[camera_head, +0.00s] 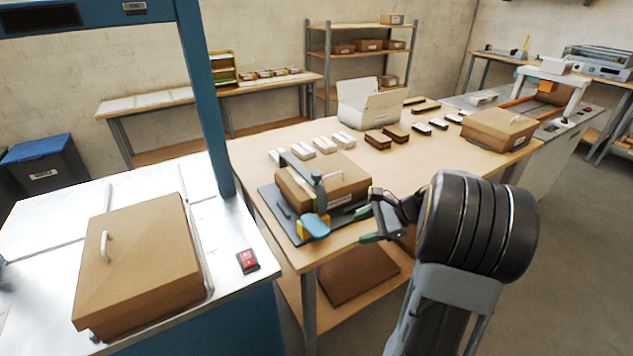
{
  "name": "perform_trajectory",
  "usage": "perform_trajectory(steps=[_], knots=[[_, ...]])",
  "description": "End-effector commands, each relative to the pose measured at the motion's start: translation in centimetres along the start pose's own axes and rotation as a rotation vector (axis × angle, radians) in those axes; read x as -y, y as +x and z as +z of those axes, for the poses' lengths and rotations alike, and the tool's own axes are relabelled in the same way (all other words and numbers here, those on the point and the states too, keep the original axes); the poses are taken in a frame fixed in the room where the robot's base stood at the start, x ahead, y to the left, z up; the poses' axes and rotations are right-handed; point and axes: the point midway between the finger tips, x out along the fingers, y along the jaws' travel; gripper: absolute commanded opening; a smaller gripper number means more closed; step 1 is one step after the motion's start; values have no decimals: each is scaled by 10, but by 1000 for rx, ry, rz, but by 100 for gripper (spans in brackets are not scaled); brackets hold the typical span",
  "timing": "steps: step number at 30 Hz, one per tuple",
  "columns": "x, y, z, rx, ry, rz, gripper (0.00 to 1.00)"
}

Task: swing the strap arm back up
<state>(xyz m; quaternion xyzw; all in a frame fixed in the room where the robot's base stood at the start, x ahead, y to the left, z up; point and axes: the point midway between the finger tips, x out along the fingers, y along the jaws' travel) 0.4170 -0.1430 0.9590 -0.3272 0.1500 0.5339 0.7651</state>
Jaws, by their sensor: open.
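A strapping jig with a black base plate (274,201) sits on the near corner of the wooden table. A closed brown cardboard box (342,180) lies on it. The grey-blue strap arm (303,168) lies low across the top of the box and bends down at its near side. A blue rounded part (315,224) with yellow beside it is at the near edge of the base. My gripper (366,224) is open and empty, just right of the jig. Its green-tipped fingers point left, apart from the blue part as far as I can tell.
The wooden table (250,155) also carries small packs, brown blocks, an open white carton (368,103) and another brown box (498,128). At left, a blue-framed machine has a larger box (140,262) and a red switch (247,261). Floor shows at right.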

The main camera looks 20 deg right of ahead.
Motion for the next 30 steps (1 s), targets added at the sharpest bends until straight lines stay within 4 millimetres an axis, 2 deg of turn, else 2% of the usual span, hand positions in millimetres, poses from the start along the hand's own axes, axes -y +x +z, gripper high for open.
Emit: perform_trajectory(steps=[2, 6, 9, 12, 17, 30], knots=[[27, -15, -7, 142, 157, -129, 55], [69, -41, 16, 380, 307, -249, 55], [85, -58, 39, 508, 362, -277, 55], [87, -63, 48, 577, 418, -263, 55], [90, -53, 56, 588, 453, -241, 55], [117, 13, 94, 586, 453, -238, 55]])
